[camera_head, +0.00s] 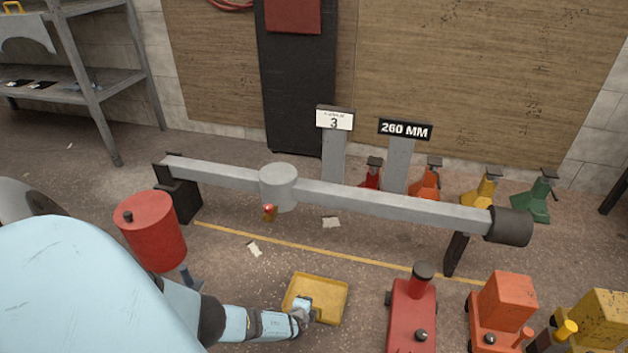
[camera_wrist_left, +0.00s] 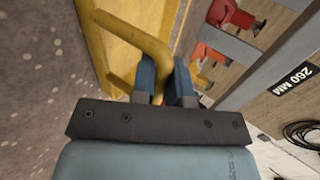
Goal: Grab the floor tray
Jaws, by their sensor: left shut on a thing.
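The floor tray (camera_head: 329,287) is a shallow yellow tray low in the middle of the head view, on or close to the floor. My left gripper (camera_head: 304,309) reaches its near left side from the left. In the left wrist view the tray (camera_wrist_left: 104,52) shows as a yellow wall with a bent bar handle. My left gripper (camera_wrist_left: 165,78) has its two blue fingers on either side of that handle and is shut on it. The fingers hide part of the handle. My right gripper is in neither view.
A grey beam (camera_head: 385,202) on dark supports spans the area behind the tray. A red cylinder (camera_head: 153,230) stands left. Red (camera_head: 412,312), orange (camera_head: 503,308) and yellow (camera_head: 598,318) jacks stand right of the tray. Floor between tray and beam is mostly clear.

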